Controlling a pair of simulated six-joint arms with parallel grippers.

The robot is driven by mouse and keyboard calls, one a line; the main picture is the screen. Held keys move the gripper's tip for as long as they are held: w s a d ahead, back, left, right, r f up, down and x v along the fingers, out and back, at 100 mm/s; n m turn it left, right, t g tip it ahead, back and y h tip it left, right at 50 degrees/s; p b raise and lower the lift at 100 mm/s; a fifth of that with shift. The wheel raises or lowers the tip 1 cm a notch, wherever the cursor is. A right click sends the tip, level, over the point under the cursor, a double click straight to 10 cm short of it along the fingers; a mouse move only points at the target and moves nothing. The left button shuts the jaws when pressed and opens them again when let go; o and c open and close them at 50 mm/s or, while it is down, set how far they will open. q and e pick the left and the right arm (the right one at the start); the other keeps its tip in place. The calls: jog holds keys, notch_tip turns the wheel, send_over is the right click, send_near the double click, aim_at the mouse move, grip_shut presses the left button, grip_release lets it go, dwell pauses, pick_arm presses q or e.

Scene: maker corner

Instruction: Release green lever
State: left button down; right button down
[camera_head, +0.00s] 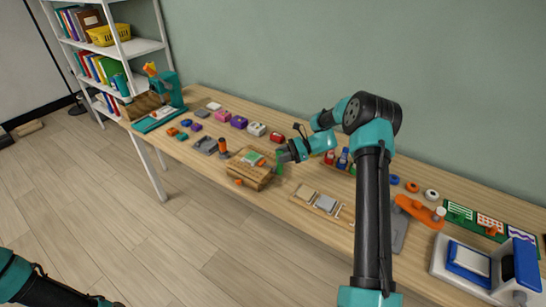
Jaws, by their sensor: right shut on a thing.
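The green lever (279,168) stands at the right end of a wooden block-like fixture (246,176) near the table's front edge. My right gripper (284,156) reaches in from the right and is shut on the lever's upper part. The jaws cover part of the lever, and the contact is small in view. My left arm shows only in the lower left corner, away from the table, and its gripper cannot be made out there.
A grey fixture with an orange knob (223,148) stands left of the wooden fixture. A wooden tray with grey plates (318,202) lies to the right. Small coloured blocks (238,122) line the back. A teal press (170,100) stands at the far left, a blue-and-white device (470,262) at the right.

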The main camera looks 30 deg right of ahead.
dwell(0.4)
jog(key=c, duration=0.7)
grip_release()
jog(key=shift+c, duration=0.2)
jog(key=shift+d, duration=0.1)
jog(key=v, duration=1.7)
jog(key=shift+d, duration=0.2)
